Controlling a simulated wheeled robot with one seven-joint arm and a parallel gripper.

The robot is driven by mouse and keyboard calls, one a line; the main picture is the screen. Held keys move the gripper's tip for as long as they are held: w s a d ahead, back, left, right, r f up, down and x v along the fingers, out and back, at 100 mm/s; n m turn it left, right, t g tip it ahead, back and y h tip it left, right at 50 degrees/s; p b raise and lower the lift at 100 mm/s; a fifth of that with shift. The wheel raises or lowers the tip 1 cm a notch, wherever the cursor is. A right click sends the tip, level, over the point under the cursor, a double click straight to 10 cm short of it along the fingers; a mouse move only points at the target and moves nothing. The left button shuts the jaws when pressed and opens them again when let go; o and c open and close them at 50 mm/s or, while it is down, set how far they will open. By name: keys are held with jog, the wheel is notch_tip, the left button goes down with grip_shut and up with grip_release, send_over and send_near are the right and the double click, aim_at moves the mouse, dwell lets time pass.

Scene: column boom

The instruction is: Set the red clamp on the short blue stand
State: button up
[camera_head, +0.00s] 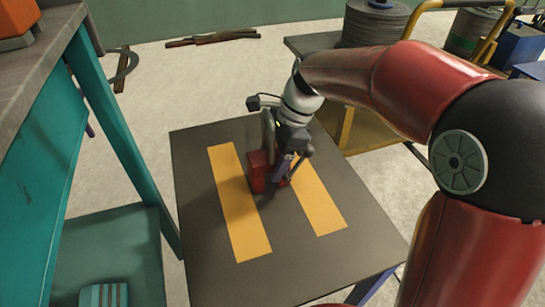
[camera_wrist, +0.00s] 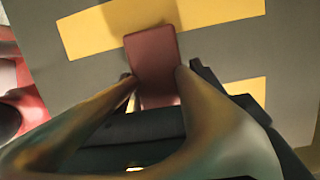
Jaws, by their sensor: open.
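The red clamp (camera_head: 257,172) is a dark red block on the grey tabletop, between two yellow stripes. It also shows in the wrist view (camera_wrist: 152,55), overlapping the upper stripe. My gripper (camera_head: 276,172) is down at the clamp and partly hides it in the head view. In the wrist view my gripper's open fingertips (camera_wrist: 157,78) lie on either side of the clamp's near part. They look very close to its sides; I cannot tell whether they touch. I cannot make out a separate short blue stand in either view.
The grey table (camera_head: 200,270) has yellow stripes and a blue leg (camera_head: 370,288). A teal workbench (camera_head: 55,150) stands close on the left. A cart (camera_head: 312,44) with a cable reel stands behind. The tabletop around the clamp is clear.

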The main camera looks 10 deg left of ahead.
jog(key=p+v, duration=0.3)
jog(key=v, duration=0.9)
jog(key=s+d+f+n+t+h, duration=0.2)
jog(key=s+d+n+t, duration=0.2)
jog(key=s+d, duration=0.4)
jog(key=s+d+f+n+t+h, duration=0.1)
jog(key=s+d+n+t, duration=0.3)
jog(key=d, duration=1)
jog(key=s+f+n, duration=0.1)
jog(key=s+n, duration=0.2)
jog(key=s, duration=0.2)
jog(key=shift+n+h, duration=0.3)
jog(key=shift+h, duration=0.1)
jog(key=shift+s, duration=0.1)
notch_tip(320, 180, up, 7)
jog(key=p, duration=0.7)
